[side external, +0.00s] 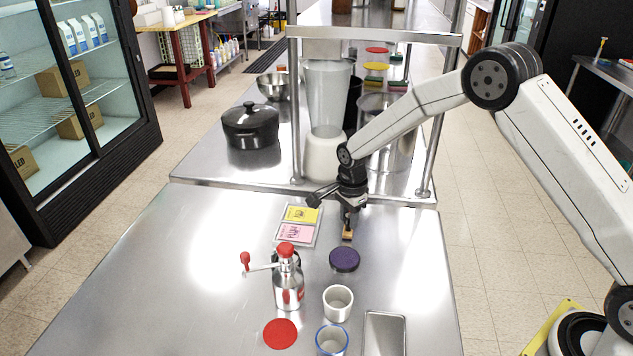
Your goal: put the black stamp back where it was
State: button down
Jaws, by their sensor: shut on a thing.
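My gripper (349,214) points down over the steel table and is shut on the black stamp. Only the stamp's tan-orange lower block (347,235) shows clearly below the fingers; its dark upper part blends with them. I cannot tell whether the block touches the table. A round dark purple pad (344,260) lies just in front of the stamp. A clear tray (280,238) with a yellow card (300,214) and a pink card (295,233) lies to the left of my gripper.
A metal bottle with a red top and side handle (288,285) stands front left, near a red disc (280,333). A white cup (338,302), a blue-rimmed cup (332,340) and a metal tray (385,333) are in front. A blender (326,110) and shelf posts stand behind. The table's left is clear.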

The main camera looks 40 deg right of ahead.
aim_at(349, 215)
jog(key=shift+f, duration=0.15)
jog(key=shift+c, duration=2)
grip_release()
notch_tip(349, 215, up, 12)
jog(key=shift+r, duration=0.2)
jog(key=s+d+f+n+t, duration=0.1)
jog(key=s+f+n+t, duration=0.1)
jog(key=s+n, duration=1.6)
jog(key=s, duration=0.5)
jog(key=shift+s+d+t, duration=0.25)
jog(key=shift+d+t, duration=0.05)
jog(key=shift+d, duration=0.1)
